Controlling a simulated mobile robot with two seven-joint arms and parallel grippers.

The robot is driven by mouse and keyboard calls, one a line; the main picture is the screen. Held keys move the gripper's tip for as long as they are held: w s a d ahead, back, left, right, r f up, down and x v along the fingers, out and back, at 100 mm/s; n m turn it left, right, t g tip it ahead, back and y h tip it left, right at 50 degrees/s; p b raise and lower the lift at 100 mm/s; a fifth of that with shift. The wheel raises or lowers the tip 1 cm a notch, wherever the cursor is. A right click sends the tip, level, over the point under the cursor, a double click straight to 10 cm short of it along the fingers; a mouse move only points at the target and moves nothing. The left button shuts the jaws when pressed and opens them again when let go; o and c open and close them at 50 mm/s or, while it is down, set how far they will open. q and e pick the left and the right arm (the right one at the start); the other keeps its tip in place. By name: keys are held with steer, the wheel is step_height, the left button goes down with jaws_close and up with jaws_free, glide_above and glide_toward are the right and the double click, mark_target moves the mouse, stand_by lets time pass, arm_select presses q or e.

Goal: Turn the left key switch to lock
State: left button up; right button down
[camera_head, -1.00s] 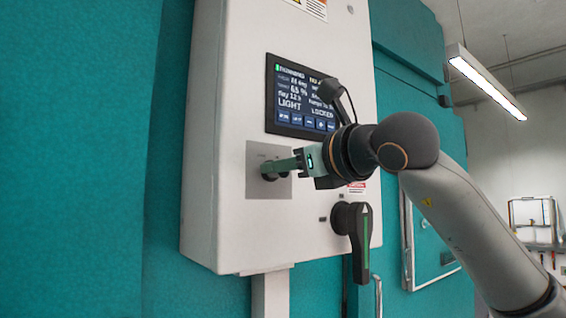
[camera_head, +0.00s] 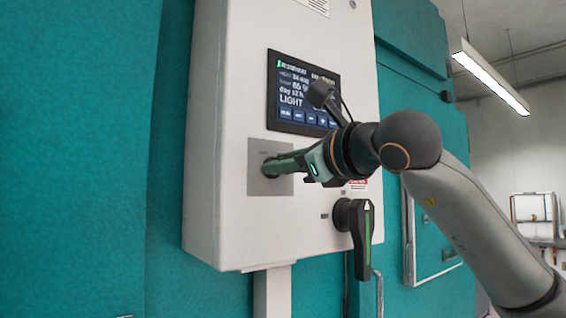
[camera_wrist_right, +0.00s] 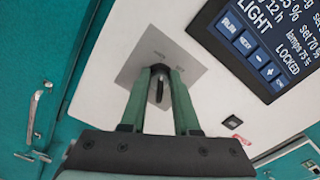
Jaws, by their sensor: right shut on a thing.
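The key switch (camera_wrist_right: 158,88) is a small dark part on a square grey plate (camera_head: 257,185), low on the front of the white control cabinet. My right gripper (camera_head: 270,166) reaches in from the right and is shut on the key switch. In the right wrist view its two green fingers stand on either side of the dark key, which they partly hide. The plate's small labels are too blurred to read, so I cannot tell the key's exact setting. My left gripper is not in view.
A display (camera_head: 303,92) sits above the plate; in the right wrist view it reads LIGHT and LOCKED. A black rotary handle (camera_head: 362,238) with a green stripe points down below my right wrist. Teal chamber walls (camera_head: 80,150) surround the cabinet (camera_head: 225,235).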

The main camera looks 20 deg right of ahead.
steer(key=c, duration=1)
jaws_free()
steer(key=shift+s+d, duration=0.1)
steer(key=shift+s, duration=0.2)
arm_select(q)
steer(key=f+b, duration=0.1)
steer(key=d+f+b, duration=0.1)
steer(key=b, duration=0.1)
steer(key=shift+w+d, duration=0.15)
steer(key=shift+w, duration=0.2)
arm_select(e)
steer(key=v, duration=1.2)
steer(key=shift+r, duration=0.1)
